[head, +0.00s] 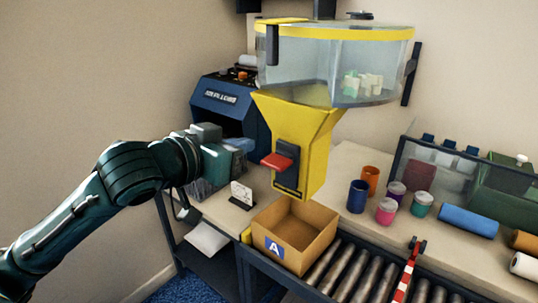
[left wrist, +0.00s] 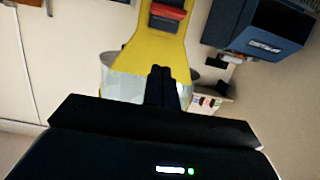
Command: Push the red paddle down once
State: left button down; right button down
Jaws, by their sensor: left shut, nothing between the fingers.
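The red paddle (head: 277,161) sticks out from the front of the yellow dispenser chute (head: 305,125), under a clear round hopper (head: 335,65) with a few pale green blocks inside. The paddle also shows at the top edge of the left wrist view (left wrist: 168,12). My left gripper (head: 236,158) is just left of the paddle at about its height in the picture, with no clear contact. In the left wrist view its dark fingers (left wrist: 160,75) are together, with nothing between them. My right gripper is in neither view.
An open carton (head: 318,250) marked A stands below the chute, beside metal rollers (head: 350,275). A small white card (head: 241,195) stands on the bench near my left gripper. A blue machine (head: 222,100) is behind it. Several coloured pots and rolls lie to the right.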

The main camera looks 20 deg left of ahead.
pick_arm(q)
jog(key=p, duration=0.1)
send_over(269, 156)
jog(key=s+d, duration=0.1)
jog(key=s, duration=0.2)
notch_tip(269, 156, down, 2)
jog(key=shift+d+f, duration=0.1)
jog(key=shift+d, duration=0.05)
notch_tip(269, 156, down, 4)
jog(key=shift+s+r, duration=0.15)
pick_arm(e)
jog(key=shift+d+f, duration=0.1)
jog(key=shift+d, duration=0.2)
